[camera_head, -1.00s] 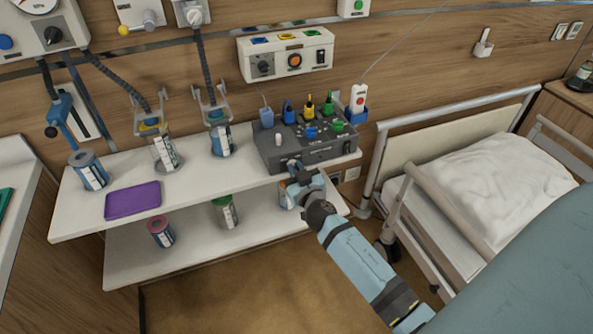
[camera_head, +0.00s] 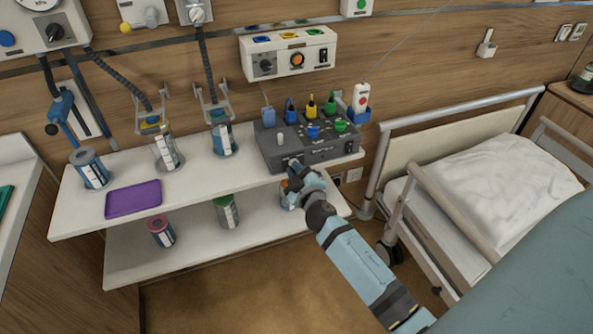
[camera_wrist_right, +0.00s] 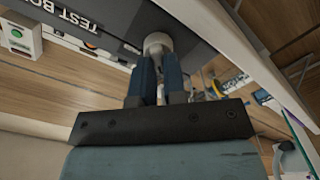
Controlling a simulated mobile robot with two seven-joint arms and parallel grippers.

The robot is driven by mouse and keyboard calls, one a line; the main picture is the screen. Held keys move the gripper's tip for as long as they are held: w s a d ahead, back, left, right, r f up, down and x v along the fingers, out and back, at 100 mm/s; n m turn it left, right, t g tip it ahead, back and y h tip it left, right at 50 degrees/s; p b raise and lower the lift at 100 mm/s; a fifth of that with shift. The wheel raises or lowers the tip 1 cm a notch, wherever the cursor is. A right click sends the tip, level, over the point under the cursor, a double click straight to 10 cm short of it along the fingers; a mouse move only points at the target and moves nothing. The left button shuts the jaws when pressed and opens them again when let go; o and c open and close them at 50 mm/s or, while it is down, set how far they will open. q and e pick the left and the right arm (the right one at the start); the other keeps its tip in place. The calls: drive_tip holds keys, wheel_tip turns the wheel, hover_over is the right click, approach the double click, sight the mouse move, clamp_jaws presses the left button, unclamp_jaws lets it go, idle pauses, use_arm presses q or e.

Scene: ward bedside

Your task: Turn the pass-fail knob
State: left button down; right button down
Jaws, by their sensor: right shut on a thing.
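The dark grey test box (camera_head: 318,153) stands at the right end of the upper shelf, with several coloured plugs and knobs on its top. My right gripper (camera_head: 291,164) is at the lower left of the box's front face. In the right wrist view the gripper's two blue fingers (camera_wrist_right: 157,78) are shut on a pale round knob (camera_wrist_right: 157,42) on the face lettered "TEST BO…". In the head view the gripper hides this knob. Which way the knob points cannot be told. My left gripper is not in view.
The white upper shelf (camera_head: 210,178) holds a purple tray (camera_head: 133,199) and several labelled jars left of the box. More jars stand on the lower shelf (camera_head: 190,245). A bed rail (camera_head: 455,108) rises to the right. A white wall panel (camera_head: 289,54) hangs above the box.

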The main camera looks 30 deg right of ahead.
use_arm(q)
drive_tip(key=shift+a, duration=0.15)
use_arm(e)
drive_tip(key=c, duration=1.2)
unclamp_jaws()
use_arm(q)
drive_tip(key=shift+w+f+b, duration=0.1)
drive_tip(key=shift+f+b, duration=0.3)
drive_tip(key=shift+b, duration=0.55)
use_arm(e)
drive_tip(key=shift+v, duration=6.95)
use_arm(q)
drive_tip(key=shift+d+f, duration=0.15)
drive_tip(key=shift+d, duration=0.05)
use_arm(e)
drive_tip(key=shift+f, duration=0.1)
